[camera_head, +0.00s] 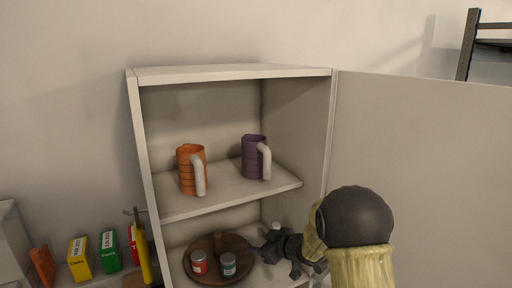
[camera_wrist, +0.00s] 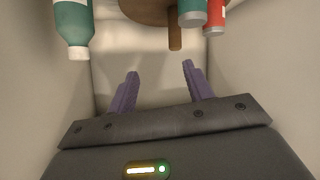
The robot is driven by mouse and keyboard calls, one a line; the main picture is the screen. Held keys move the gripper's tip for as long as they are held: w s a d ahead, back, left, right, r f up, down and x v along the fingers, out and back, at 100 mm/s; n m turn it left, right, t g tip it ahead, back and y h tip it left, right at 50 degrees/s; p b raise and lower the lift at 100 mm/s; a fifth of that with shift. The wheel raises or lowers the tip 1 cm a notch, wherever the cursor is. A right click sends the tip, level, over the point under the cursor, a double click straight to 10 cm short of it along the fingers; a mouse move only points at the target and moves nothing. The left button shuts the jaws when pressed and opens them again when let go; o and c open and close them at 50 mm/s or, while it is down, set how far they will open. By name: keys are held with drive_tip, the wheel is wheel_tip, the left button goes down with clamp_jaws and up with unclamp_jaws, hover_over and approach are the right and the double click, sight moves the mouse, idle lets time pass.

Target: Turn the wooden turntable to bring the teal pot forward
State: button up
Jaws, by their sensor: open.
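The round wooden turntable (camera_head: 208,243) lies on the cabinet's lower shelf, with a wooden peg (camera_head: 217,240) standing on it. A teal pot (camera_head: 228,266) and a red pot (camera_head: 199,264) stand at its front. In the wrist view, the turntable (camera_wrist: 140,10), peg (camera_wrist: 175,38), teal pot (camera_wrist: 192,14) and red pot (camera_wrist: 213,22) show at the top. My gripper (camera_head: 257,250) is at the turntable's right side. Its purple fingers (camera_wrist: 160,68) are spread with nothing between them. The peg appears beyond the fingertips, apart from them.
A teal bottle (camera_wrist: 73,28) with a white cap is beside the gripper in the wrist view. Cabinet walls are close on both sides. An orange mug (camera_head: 190,170) and a purple mug (camera_head: 252,158) stand on the upper shelf (camera_head: 228,194). The open door (camera_head: 425,140) is at right.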

drive_tip(key=s+d+r+m+h, duration=0.1)
drive_tip(key=s+d+m+h, duration=0.55)
drive_tip(key=s+d, duration=0.4)
drive_tip(key=s+d+f+m+g+h, duration=0.1)
drive_tip(key=s+m+g, duration=0.1)
drive_tip(key=s, duration=0.8)
drive_tip(key=s+d+f+m+g, duration=0.1)
drive_tip(key=s+g, duration=0.3)
drive_tip(key=s, duration=0.5)
drive_tip(key=shift+s+d+m+h, duration=0.35)
drive_tip(key=shift+d+m, duration=0.05)
drive_tip(key=shift+m, duration=0.05)
